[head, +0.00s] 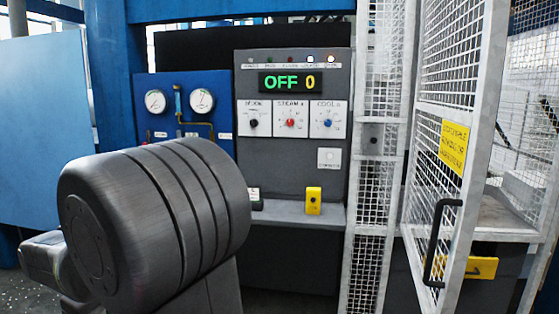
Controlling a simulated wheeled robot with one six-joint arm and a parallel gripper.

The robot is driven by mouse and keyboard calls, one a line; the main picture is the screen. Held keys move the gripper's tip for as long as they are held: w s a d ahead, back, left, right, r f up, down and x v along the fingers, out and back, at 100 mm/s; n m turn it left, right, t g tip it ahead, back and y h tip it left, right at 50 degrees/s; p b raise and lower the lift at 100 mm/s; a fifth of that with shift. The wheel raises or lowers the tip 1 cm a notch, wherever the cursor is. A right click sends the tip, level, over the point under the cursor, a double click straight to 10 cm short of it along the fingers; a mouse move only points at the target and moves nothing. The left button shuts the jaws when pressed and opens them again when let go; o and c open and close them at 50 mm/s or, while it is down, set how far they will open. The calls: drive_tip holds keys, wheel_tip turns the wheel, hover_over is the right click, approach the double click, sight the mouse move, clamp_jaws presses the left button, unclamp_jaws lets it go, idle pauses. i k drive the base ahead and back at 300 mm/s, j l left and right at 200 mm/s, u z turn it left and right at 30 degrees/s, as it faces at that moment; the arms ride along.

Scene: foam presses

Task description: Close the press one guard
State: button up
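The guard door (489,60) is a white frame with wire mesh at the right of the head view. It stands swung open, at an angle to the fixed mesh panel (375,200) on its left. It carries a yellow warning sign (453,146) and a black handle (440,243) low on its frame. My arm's large dark link fills the lower left. My gripper's fingers do not show, so I cannot tell what they hold.
A grey control panel (291,190) with a display (289,82) reading "OFF 0" stands in the middle. A blue gauge board (212,80) is left of it. A shelf (285,214) with a yellow box (314,201) juts out below. A ledge (497,222) shows behind the door.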

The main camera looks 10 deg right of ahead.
sight(466, 138)
drive_tip(key=z, duration=1.3)
drive_tip(key=i+j+u, duration=0.1)
drive_tip(key=i, duration=0.9)
